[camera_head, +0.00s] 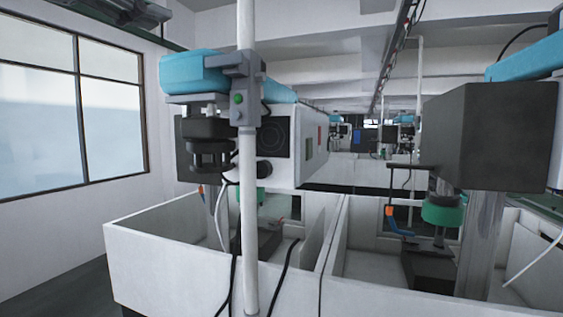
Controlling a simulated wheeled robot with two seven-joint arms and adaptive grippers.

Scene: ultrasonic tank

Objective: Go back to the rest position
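Neither of my grippers shows in the head view, and I cannot make out my arms. A white ultrasonic tank (180,275) with open compartments stands in front of me. A machine with a blue top (195,72) and a white housing (314,150) is above its left part. A dark box-shaped machine head (490,135) is above its right part, with a green disc (442,211) below it.
A white vertical pole (249,215) stands close in front, carrying a grey control box (240,98) with a green button. Dark cables hang by the tank. A large window (110,125) is in the left wall. Dark floor (60,290) shows clear at lower left.

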